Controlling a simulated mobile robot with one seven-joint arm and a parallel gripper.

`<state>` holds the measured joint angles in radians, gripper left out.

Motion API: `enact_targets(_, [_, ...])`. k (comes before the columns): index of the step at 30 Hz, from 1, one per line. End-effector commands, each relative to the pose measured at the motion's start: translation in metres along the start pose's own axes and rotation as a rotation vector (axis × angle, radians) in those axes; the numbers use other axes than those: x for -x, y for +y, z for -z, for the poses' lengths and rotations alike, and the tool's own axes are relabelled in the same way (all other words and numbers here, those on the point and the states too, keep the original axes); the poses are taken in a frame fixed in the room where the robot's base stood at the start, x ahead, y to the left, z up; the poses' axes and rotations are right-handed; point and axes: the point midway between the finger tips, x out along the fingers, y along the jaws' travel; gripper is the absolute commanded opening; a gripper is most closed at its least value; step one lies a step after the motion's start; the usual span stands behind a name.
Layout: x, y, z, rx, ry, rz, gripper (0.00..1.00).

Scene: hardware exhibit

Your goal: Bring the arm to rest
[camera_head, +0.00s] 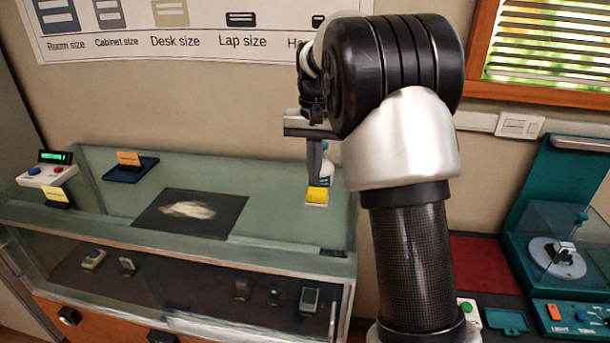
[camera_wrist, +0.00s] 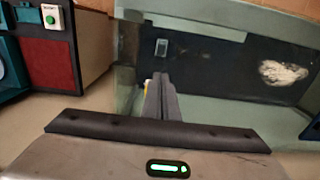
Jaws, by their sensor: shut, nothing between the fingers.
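My gripper (camera_head: 315,183) hangs from my raised arm, over the right end of the glass display case (camera_head: 290,225). Its fingers point down and are together with nothing between them. In the wrist view the shut fingers (camera_wrist: 158,95) stand out against the case top. A white bottle (camera_head: 325,172) stands behind the fingers in the head view and is partly hidden by them. A yellow block or note (camera_head: 317,196) sits just below the fingertips; I cannot tell whether they touch it.
A black mat (camera_head: 190,235) with a pale crumpled cloth (camera_head: 188,210) lies on the case. At right are a red panel (camera_head: 480,265) and a teal turntable-like device (camera_head: 560,250). The case top between mat and bottle is clear.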

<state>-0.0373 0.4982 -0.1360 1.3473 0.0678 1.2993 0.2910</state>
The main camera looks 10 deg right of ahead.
Motion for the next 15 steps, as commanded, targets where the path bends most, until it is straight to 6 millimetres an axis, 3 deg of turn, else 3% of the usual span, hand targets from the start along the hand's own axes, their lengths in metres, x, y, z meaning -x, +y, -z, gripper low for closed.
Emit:
enact_targets(5, [0.036,0.009,-0.029,0.035,0.051,0.032,0.0])
enact_targets(9, [0.07,0.023,-0.081,0.098,0.13,0.071,0.0])
enact_targets(15, [0.093,0.047,-0.163,0.204,0.258,0.104,0.0])
